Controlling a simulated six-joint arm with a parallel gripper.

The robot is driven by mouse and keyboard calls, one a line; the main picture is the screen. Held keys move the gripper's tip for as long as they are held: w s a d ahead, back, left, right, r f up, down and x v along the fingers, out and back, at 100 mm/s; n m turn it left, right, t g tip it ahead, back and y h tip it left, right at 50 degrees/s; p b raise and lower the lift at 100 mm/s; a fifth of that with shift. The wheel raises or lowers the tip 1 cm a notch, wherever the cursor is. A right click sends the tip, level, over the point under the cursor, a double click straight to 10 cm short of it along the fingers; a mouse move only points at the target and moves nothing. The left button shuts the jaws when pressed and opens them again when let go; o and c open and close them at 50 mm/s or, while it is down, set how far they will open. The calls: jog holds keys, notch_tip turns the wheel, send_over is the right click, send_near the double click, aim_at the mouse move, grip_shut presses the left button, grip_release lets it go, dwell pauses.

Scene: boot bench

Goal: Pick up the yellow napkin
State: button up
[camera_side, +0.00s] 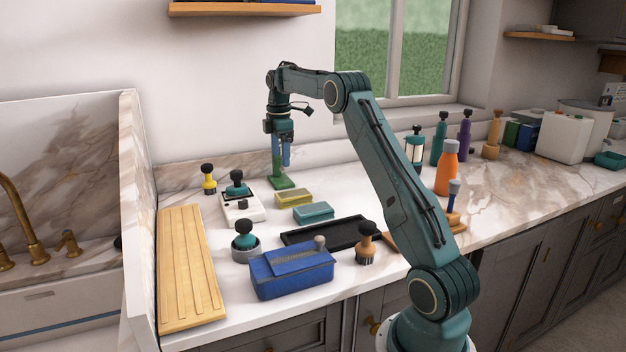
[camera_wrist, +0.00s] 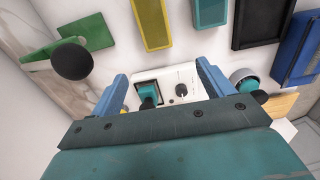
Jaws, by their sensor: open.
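The yellow napkin (camera_side: 294,198) looks like a flat, thick yellow rectangle lying on the marble counter. In the wrist view the yellow napkin (camera_wrist: 153,24) shows at the top, beyond my fingertips and outside the gap between them. My gripper (camera_side: 286,164) hangs pointing down above the back of the counter, in front of or beside a green stand. In the wrist view my gripper (camera_wrist: 161,82) has its two blue fingers spread wide with nothing held between them. The napkin is apart from the fingers and nothing covers it.
A teal block (camera_side: 313,212) lies close to the napkin. A black tray (camera_side: 325,232) and a blue box (camera_side: 291,271) lie nearer the front. A white box (camera_side: 240,207) stands left of the napkin. The green stand's base (camera_side: 284,183) is behind it.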

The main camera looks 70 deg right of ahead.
jog(key=d, duration=0.1)
send_over(283, 196)
jog(key=shift+d+f, duration=0.15)
jog(key=shift+f, duration=2.2)
jog(key=shift+d+f, duration=0.1)
jog(key=shift+f, duration=2.25)
jog(key=shift+f, duration=0.1)
jog(key=shift+a+f, duration=0.1)
jog(key=shift+f, duration=2.4)
jog(key=c, duration=1.1)
